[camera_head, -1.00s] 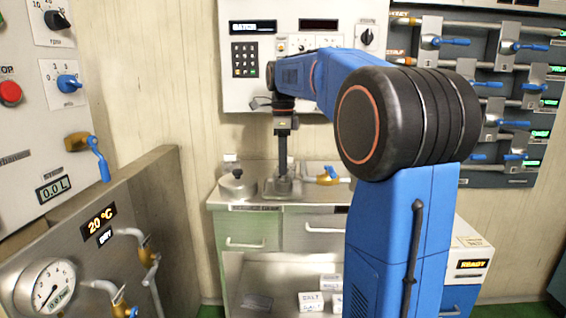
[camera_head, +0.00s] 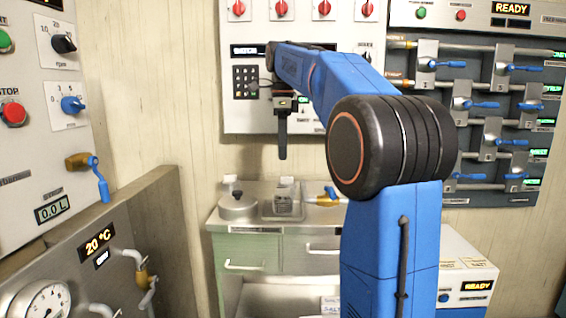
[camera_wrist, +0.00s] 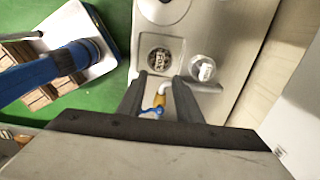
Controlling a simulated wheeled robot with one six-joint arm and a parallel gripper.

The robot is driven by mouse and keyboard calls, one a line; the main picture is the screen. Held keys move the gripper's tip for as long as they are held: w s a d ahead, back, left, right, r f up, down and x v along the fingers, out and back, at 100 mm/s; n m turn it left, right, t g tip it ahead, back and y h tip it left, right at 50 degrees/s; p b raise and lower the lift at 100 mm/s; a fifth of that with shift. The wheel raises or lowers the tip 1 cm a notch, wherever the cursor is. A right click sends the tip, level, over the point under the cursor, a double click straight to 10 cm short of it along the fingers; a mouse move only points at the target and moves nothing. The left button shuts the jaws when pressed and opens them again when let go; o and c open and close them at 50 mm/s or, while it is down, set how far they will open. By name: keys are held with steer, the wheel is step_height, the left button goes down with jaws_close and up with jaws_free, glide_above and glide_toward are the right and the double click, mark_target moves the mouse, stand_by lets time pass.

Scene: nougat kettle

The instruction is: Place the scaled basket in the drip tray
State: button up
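The small round metal basket (camera_head: 283,204) stands on the counter inside a shallow square drip tray (camera_head: 298,215). In the wrist view the basket (camera_wrist: 160,59) shows from above, dark inside with light lumps, within the tray's square outline. My gripper (camera_head: 283,157) hangs pointing down, well above the basket and apart from it. In the wrist view the two fingers of my gripper (camera_wrist: 160,77) are spread, with nothing held between them. The basket lies just beyond the fingertips in that view.
A lidded round pot (camera_head: 238,207) stands left of the tray. A tap with a blue handle (camera_head: 329,196) is to its right. A control panel (camera_head: 300,70) with a keypad is on the wall behind my gripper.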

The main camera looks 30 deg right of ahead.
steer(key=shift+r, duration=0.55)
steer(key=shift+s, duration=0.1)
steer(key=s+a+f+n+t, duration=0.2)
steer(key=s+a+f+n, duration=0.9)
steer(key=s, duration=0.3)
steer(key=s+a+f+n+t, duration=0.1)
steer(key=s+a+f+n, duration=0.1)
steer(key=s+f+n, duration=0.5)
steer(key=s+a+f+n+t, duration=0.1)
steer(key=s+f+n, duration=0.5)
steer(key=f, duration=0.8)
steer(key=s+a, duration=0.1)
steer(key=s, duration=0.2)
steer(key=shift+a+n+t, duration=0.4)
